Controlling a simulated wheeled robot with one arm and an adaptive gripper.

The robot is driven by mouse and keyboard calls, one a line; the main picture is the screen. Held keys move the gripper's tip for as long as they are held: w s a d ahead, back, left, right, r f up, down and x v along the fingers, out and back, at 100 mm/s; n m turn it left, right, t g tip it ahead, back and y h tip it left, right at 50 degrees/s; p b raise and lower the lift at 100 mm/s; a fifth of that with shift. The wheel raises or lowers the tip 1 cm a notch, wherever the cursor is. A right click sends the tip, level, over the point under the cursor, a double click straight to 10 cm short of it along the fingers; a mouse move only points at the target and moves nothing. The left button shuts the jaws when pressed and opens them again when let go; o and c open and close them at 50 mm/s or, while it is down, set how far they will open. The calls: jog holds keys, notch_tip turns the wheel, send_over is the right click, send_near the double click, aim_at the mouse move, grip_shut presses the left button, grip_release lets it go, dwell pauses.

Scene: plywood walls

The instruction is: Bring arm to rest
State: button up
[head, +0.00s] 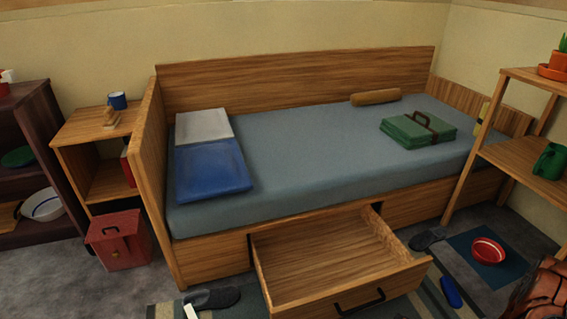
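My gripper is not seen in the head view, and no part of my arm can be made out with certainty. Its pose and whether it holds anything cannot be told. The wooden bed (300,160) stands against the back walls with a grey-blue mattress. Its under-bed drawer (335,262) is pulled out toward me and looks empty.
A red box (119,241) stands on the floor by the nightstand (95,133). A shelf (530,157) is at right. Slippers, a red bowl (487,251) and a blue object (451,292) lie on the floor. An orange-brown item (543,296) fills the lower right corner.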

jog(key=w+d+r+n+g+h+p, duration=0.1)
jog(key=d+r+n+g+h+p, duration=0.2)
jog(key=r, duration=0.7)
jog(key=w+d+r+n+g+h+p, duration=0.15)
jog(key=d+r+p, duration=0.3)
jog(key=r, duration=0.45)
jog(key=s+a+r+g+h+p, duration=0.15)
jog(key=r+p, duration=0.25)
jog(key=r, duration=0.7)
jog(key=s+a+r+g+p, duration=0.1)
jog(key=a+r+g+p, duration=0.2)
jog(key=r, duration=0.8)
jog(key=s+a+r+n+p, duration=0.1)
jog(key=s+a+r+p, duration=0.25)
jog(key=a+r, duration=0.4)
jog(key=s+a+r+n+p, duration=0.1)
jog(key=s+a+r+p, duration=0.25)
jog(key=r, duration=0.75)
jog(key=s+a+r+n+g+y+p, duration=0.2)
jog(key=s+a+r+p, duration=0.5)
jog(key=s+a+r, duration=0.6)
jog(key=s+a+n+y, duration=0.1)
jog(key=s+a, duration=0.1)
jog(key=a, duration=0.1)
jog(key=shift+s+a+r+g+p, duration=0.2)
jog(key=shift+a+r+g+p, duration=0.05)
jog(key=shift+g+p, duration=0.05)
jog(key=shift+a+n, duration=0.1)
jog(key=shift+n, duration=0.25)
